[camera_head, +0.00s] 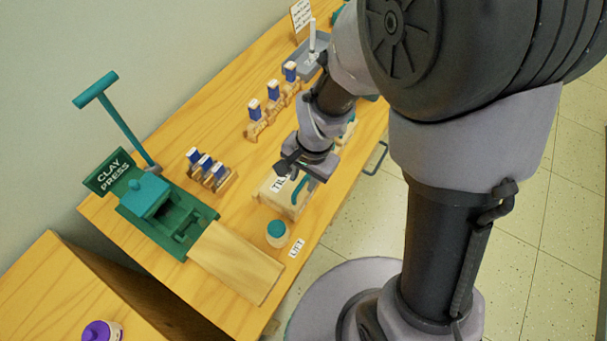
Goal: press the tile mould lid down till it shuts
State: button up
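The tile mould (274,195) is a pale wooden box with a white label, partly readable as "TIL", near the right edge of the wooden table. A teal piece (311,184) shows at its right side, just below my gripper. My gripper (299,172) is over the mould's far part and hides much of its top. Whether it touches the lid, and how far the lid stands open, I cannot tell. The fingers are small and dark here, so their opening is unclear.
A green clay press (168,221) with a tall teal lever (122,122) stands left, with a wooden board (236,262) before it. A teal-lidded jar (277,233) stands close in front of the mould. Blue-topped stamps (206,165) stand behind. My arm fills the right side.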

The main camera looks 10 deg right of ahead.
grip_shut()
dwell(1.3)
